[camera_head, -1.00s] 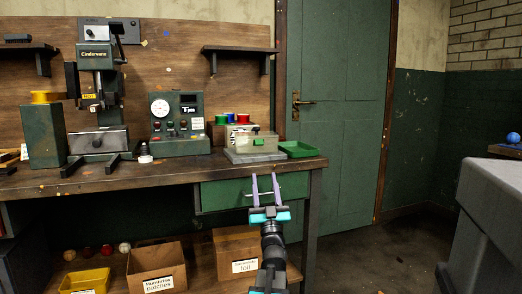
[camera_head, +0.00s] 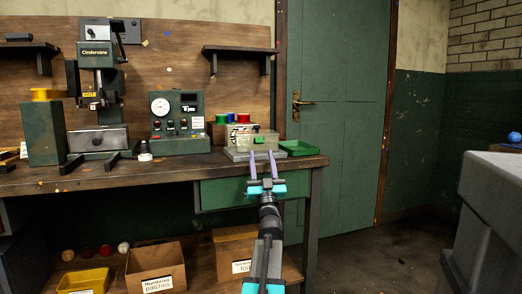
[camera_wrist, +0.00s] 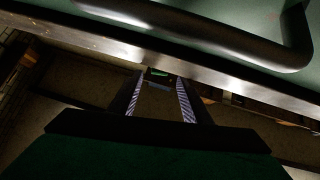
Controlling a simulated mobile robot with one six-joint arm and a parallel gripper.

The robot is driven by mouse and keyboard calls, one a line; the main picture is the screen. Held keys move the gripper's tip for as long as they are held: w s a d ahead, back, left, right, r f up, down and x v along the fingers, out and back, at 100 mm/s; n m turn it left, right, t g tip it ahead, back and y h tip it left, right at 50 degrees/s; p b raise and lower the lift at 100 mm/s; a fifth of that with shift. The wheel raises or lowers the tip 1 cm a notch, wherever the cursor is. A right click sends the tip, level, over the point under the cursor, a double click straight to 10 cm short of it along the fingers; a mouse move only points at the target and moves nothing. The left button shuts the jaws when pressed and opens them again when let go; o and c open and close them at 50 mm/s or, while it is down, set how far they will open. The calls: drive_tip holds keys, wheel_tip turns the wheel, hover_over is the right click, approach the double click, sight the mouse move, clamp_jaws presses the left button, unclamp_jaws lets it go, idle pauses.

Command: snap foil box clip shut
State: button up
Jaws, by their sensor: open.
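The foil box (camera_head: 240,136) is a pale grey box on a grey plate (camera_head: 240,156) at the right end of the bench. A small green clip (camera_head: 259,140) sits on its front face; I cannot tell its exact position. My gripper (camera_head: 262,154) has its two purple fingers apart and empty, pointing up at the bench's front edge, just below the clip in the picture. In the wrist view, my gripper (camera_wrist: 158,76) shows its ridged fingers spread, with a small green patch (camera_wrist: 157,72) between the tips, too dark to identify surely.
A green drawer (camera_head: 225,191) lies under the bench top, close to my arm; a dark bar handle (camera_wrist: 220,28) shows large in the wrist view. A green tray (camera_head: 298,148) stands right of the box. Coloured spools (camera_head: 231,118) sit behind it.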

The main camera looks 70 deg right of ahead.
sight(259, 139)
drive_tip(key=shift+b+x, duration=0.75)
drive_tip(key=shift+x, duration=1.85)
drive_tip(key=c, duration=1.1)
drive_tip(key=shift+o, duration=0.2)
drive_tip(key=shift+d, duration=0.15)
